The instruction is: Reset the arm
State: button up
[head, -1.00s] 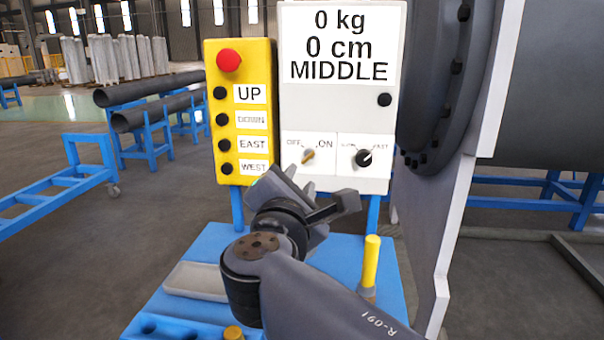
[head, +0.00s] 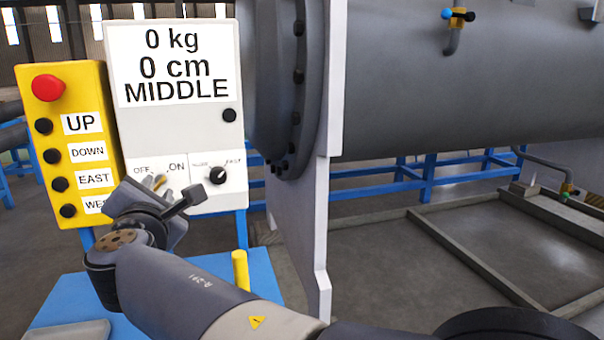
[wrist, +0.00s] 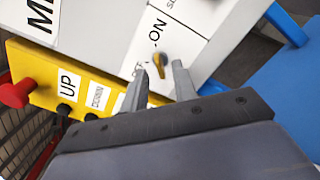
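My gripper (head: 168,190) is in front of the white control box (head: 185,130), close to the OFF/ON switch (head: 159,182). In the wrist view, my gripper (wrist: 160,76) has its two fingers apart with nothing between them. The yellow-tipped switch (wrist: 158,60) lies just beyond the fingertips. I cannot tell if they touch it. The arm runs from the lower right toward the box, bent at the wrist. The display (head: 178,65) reads 0 kg, 0 cm, MIDDLE.
A yellow button box (head: 75,140) with a red stop button (head: 47,88) stands left of the control box. A yellow post (head: 241,270) rises from the blue stand (head: 75,295). A large grey flanged shell (head: 430,80) fills the right.

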jog(key=shift+x, duration=1.2)
jog(key=shift+r, duration=0.1)
jog(key=shift+p, duration=0.3)
jog(key=shift+f+b, duration=0.2)
jog(key=shift+b, duration=0.2)
